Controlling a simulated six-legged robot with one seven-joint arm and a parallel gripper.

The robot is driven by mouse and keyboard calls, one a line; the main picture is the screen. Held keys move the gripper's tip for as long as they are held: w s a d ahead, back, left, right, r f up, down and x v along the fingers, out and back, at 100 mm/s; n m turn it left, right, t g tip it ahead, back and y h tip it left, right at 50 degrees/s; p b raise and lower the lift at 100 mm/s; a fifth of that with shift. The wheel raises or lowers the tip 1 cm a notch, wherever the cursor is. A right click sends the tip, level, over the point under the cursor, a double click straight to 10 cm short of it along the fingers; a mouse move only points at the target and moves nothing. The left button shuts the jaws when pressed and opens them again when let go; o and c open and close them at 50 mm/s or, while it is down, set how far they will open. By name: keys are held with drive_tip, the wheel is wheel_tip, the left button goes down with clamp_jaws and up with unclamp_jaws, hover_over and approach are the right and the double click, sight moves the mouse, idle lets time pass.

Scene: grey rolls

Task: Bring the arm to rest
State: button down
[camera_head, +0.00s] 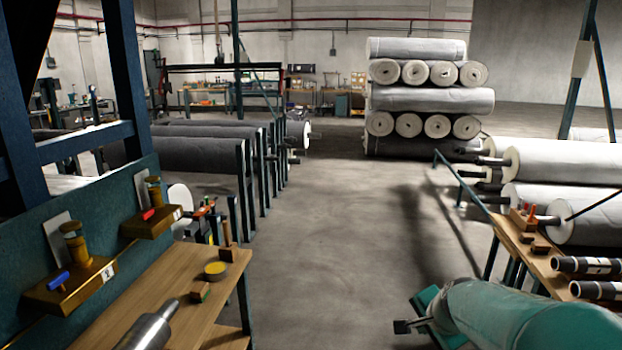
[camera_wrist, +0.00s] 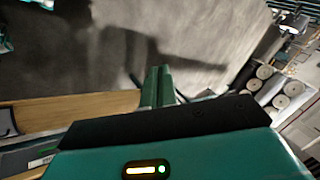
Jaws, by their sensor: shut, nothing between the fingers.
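My arm (camera_head: 525,318) is teal and reaches in from the lower right of the head view, low over the aisle beside the right bench. My gripper (camera_head: 402,326) is at its left end, above the bare floor as seen from the head. In the wrist view the two green fingers (camera_wrist: 157,86) lie together, shut, with nothing visible between them. The wrist view is tilted and shows floor beyond the fingers.
A wooden bench (camera_head: 160,285) stands at lower left with a metal roller (camera_head: 150,328) on it. Another bench (camera_head: 545,262) with dark rolls stands at right, close to my arm. Grey rolls (camera_head: 430,98) are stacked at the back. The middle floor (camera_head: 345,220) is clear.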

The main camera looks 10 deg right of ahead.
drive_tip(key=s+a+r+n, duration=0.3)
drive_tip(key=s+a+n, duration=0.3)
drive_tip(key=a, duration=0.4)
drive_tip(key=s+a+r+n+g+y, duration=0.1)
drive_tip(key=s+a+r+n, duration=0.2)
drive_tip(key=s+a+n, duration=0.4)
drive_tip(key=a+n, duration=0.2)
drive_tip(key=a, duration=0.1)
drive_tip(key=shift+s+r+n, duration=0.15)
drive_tip(key=shift+r+n, duration=0.05)
drive_tip(key=shift+n, duration=0.1)
